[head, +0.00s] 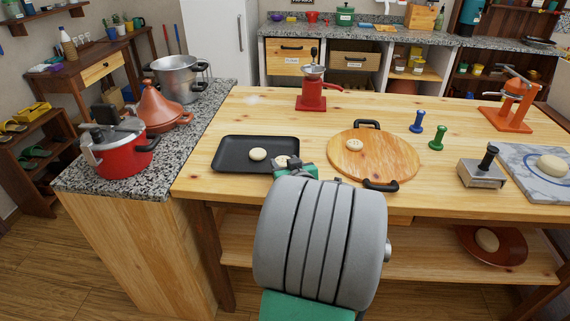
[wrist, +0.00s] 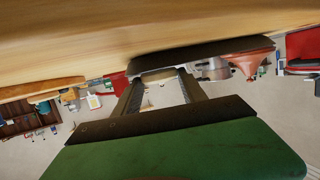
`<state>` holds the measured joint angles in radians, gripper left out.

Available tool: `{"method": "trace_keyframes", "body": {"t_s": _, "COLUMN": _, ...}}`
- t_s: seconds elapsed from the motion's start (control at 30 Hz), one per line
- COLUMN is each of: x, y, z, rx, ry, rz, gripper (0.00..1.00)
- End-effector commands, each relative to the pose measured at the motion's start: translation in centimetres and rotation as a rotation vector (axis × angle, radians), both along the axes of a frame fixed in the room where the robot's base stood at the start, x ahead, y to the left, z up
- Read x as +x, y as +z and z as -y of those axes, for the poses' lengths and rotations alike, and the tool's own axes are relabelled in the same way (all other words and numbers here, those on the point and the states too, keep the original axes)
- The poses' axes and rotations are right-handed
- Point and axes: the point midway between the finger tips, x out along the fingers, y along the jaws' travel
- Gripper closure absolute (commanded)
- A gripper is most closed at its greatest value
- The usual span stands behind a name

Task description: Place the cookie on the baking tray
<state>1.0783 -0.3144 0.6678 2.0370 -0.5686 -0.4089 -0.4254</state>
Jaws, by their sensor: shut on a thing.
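The black baking tray (head: 228,157) lies flat on the wooden table, left of centre. One pale round cookie (head: 257,154) lies on it. Another pale cookie (head: 281,160) shows at my gripper (head: 289,163), over the tray's right end; the gripper hides part of it. My gripper is shut on this cookie, and I cannot tell whether the cookie touches the tray. In the wrist view the two fingers (wrist: 158,88) reach toward the dark underside or edge of the tray (wrist: 205,52); the held cookie is not clear there.
A round wooden board (head: 393,160) with black handles and a pale cookie (head: 354,145) lies right of the tray. A red grinder (head: 311,95) stands behind. Green and blue pawns, a metal press (head: 482,173) and a marble slab (head: 520,160) are farther right. Pots stand left on granite.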

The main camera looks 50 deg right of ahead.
Motion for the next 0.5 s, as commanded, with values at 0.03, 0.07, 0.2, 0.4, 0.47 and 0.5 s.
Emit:
{"method": "trace_keyframes", "body": {"t_s": 0.03, "x": 0.00, "y": -0.26, "z": 0.00, "rx": 0.000, "ry": 0.000, "rz": 0.000, "gripper": 0.90}}
{"method": "trace_keyframes", "body": {"t_s": 0.07, "x": 0.00, "y": -0.34, "z": 0.00, "rx": 0.000, "ry": 0.000, "rz": 0.000, "gripper": 0.90}}
{"method": "trace_keyframes", "body": {"t_s": 0.2, "x": 0.00, "y": -0.65, "z": 0.00, "rx": 0.000, "ry": 0.000, "rz": 0.000, "gripper": 0.90}}
{"method": "trace_keyframes", "body": {"t_s": 0.4, "x": 0.00, "y": -0.64, "z": -0.01, "rx": 0.000, "ry": 0.000, "rz": 0.000, "gripper": 0.48}}
{"method": "trace_keyframes", "body": {"t_s": 0.47, "x": 0.00, "y": -0.63, "z": -0.01, "rx": 0.000, "ry": 0.000, "rz": 0.000, "gripper": 0.43}}
{"method": "trace_keyframes", "body": {"t_s": 0.5, "x": 0.00, "y": -0.63, "z": 0.00, "rx": 0.000, "ry": 0.000, "rz": 0.000, "gripper": 0.40}}
